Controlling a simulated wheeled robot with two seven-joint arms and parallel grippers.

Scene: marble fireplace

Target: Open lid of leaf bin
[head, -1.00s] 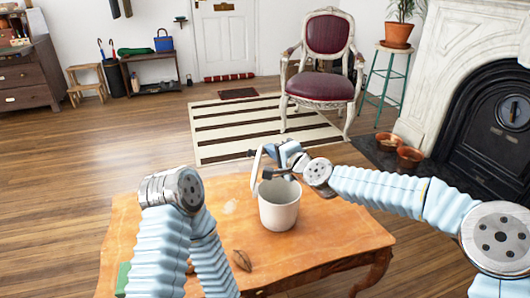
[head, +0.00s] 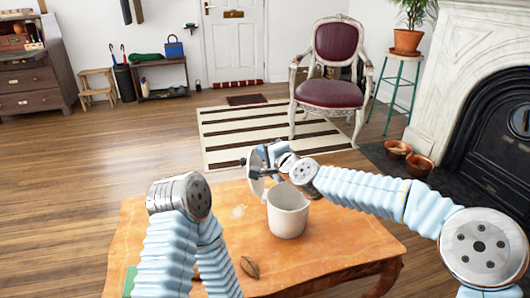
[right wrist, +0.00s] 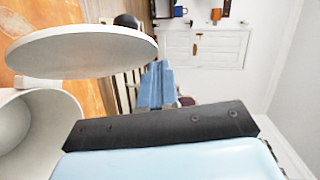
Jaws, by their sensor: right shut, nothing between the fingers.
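The leaf bin (head: 287,216) is a white round pot standing upright on the orange wooden table. Its pale round lid (head: 253,172) stands raised at the left side of the rim, leaning left, so the bin's mouth is uncovered. In the right wrist view the lid (right wrist: 80,52) is apart from most of the bin's open rim (right wrist: 45,92). My right gripper (head: 270,158) is shut and empty, just above and behind the rim, close to the lid; whether it touches the lid is unclear. My left arm bends down at the left, with its gripper out of view.
A dry brown leaf (head: 249,267) lies on the table (head: 335,235) in front of the bin. A green object (head: 129,281) shows at the table's left edge. The table's right part is clear. A chair (head: 333,95) stands beyond on the striped rug.

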